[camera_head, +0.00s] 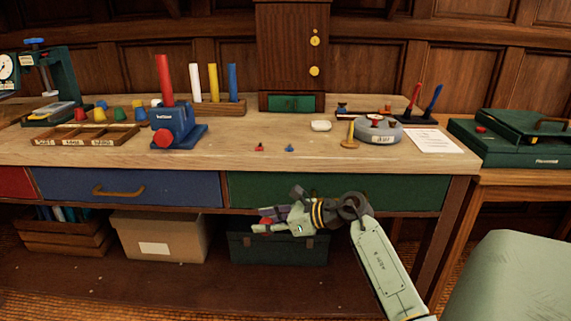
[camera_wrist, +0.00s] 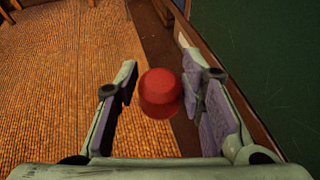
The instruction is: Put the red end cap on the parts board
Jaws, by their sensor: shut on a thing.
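The red end cap (camera_wrist: 160,92) is a small rounded red piece between the finger pads in the wrist view. It also shows as a red spot in the head view (camera_head: 265,221). My gripper (camera_wrist: 158,98) is shut on it and holds it in the air. In the head view my gripper (camera_head: 262,221) is in front of the bench, below the tabletop, by the green drawer. I cannot tell for certain which piece is the parts board. A labelled wooden tray (camera_head: 86,140) lies at the left of the bench, with several coloured caps (camera_head: 99,114) behind it.
The bench top (camera_head: 230,150) has free room at its front middle, with small red (camera_head: 259,148) and blue (camera_head: 290,148) pieces. A blue vise (camera_head: 177,127) stands left, a round grey holder (camera_head: 377,131) right. The green drawer (camera_head: 334,192) is close to my gripper.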

